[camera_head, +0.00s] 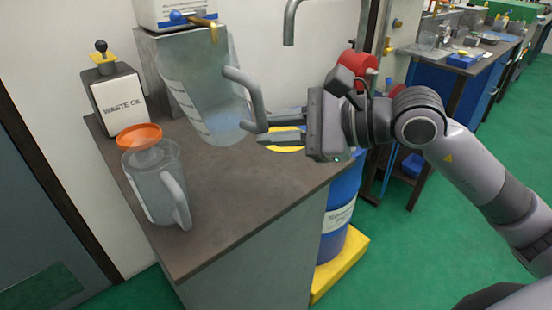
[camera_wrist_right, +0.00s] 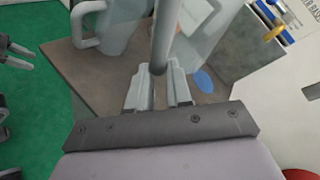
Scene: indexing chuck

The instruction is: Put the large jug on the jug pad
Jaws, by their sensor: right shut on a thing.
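The large jug (camera_head: 205,100) is clear, with graduation marks and a grey handle (camera_head: 256,102), and stands at the back of the bench. My right gripper (camera_head: 285,138) is shut on the lower part of the handle, which also shows between its fingers in the right wrist view (camera_wrist_right: 159,45). I cannot tell whether the jug's base touches the bench. A yellow round pad (camera_head: 288,149) lies partly hidden behind my right gripper. A blue round pad (camera_wrist_right: 203,80) shows in the right wrist view; I cannot tell which is the jug pad. My left gripper (camera_wrist_right: 17,56) is open and empty there.
The bench's front middle (camera_head: 235,195) is clear.

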